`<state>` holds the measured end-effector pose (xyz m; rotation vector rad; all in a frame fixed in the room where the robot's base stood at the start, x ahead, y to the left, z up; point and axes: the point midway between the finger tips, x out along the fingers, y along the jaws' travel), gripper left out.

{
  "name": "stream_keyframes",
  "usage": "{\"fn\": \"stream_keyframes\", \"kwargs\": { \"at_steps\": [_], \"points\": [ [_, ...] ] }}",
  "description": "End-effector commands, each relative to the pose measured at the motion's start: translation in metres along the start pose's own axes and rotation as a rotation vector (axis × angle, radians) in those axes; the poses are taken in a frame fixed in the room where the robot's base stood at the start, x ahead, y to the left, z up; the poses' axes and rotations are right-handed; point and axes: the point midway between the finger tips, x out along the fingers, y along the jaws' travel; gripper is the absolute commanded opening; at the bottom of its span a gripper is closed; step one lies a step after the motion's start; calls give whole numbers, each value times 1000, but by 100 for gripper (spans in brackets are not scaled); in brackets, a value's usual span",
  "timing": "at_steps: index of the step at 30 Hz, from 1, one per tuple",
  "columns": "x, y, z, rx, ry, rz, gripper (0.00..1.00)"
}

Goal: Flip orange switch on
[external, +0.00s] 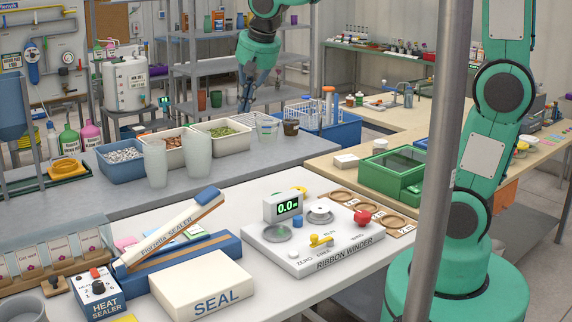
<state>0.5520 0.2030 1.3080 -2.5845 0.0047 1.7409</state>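A small red-orange switch (95,272) sits on top of the heat sealer control box (103,308) at the front left. A black knob is just below it on the box. The switch is too small here to tell which way it is set. My gripper (243,108) hangs pointing down at the upper middle, over the back of the grey bench, far behind and to the right of the heat sealer. Its fingers look dark and narrow and nothing clear shows in them. Whether they are apart cannot be made out.
The sealer's raised arm (168,232), a cream SEAL box (203,285) and the ribbon winder (315,240), with a yellow lever, stand on the front table. Frosted cups (198,155) and bins (121,168) stand between. A grey post (446,140) crosses the view.

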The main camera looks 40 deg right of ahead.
Motion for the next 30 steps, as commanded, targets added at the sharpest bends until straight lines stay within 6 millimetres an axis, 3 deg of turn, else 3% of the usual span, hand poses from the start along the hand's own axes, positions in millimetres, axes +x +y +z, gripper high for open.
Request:
{"fn": "stream_keyframes", "kwargs": {
  "at_steps": [7,16,23,30],
  "points": [
    [44,-88,-21,-8,-14,5,0],
    [102,-201,-23,-13,-18,10,0],
    [150,-292,-2,-18,-17,14,0],
    [197,-380,34,-24,-10,14,0]
  ]
}}
